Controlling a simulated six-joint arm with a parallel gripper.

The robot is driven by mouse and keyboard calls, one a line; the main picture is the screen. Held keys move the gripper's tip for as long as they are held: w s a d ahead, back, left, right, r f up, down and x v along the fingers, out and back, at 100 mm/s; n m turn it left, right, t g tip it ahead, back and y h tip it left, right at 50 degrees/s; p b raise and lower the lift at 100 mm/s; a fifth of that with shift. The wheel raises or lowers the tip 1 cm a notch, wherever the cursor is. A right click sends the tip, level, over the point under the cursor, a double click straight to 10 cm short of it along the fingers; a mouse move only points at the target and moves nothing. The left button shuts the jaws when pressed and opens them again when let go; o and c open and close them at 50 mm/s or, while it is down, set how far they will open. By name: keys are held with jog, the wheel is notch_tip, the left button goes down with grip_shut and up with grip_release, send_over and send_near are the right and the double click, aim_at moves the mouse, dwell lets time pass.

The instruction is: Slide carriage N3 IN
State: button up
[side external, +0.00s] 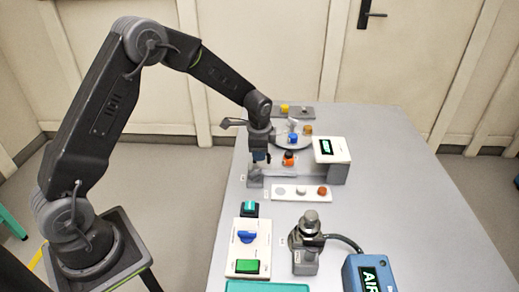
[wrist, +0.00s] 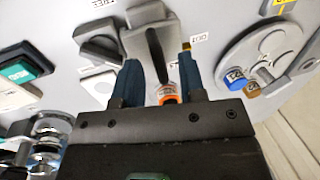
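I cannot read an N3 mark in either view, so I cannot say for sure which part is carriage N3. A grey slide-like assembly (side external: 280,178) stands on the table below and beside my gripper (side external: 260,160); a small orange-and-black part (side external: 289,158) shows on it. In the wrist view, my gripper (wrist: 158,70) has its two blue fingers apart, with a gap between them. A grey slotted block (wrist: 148,40) and the orange part (wrist: 167,94) appear in that gap. I see no clear contact. The lower part of the assembly is hidden by the gripper.
A white display box (side external: 331,150) stands right of the assembly. A round plate (side external: 291,141) with coloured samples lies behind. A white strip (side external: 302,192), a switch panel (side external: 248,247), a metal fixture (side external: 307,243) and a blue AIR box (side external: 366,273) stand in front. The table's right side is clear.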

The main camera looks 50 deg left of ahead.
aim_at(275, 161)
grip_shut()
jog(key=shift+w, duration=0.1)
jog(key=shift+w+d, duration=1.65)
jog(key=shift+o, duration=0.3)
grip_release()
notch_tip(275, 161, up, 14)
jog(key=s+d, duration=0.2)
jog(key=shift+f, duration=0.2)
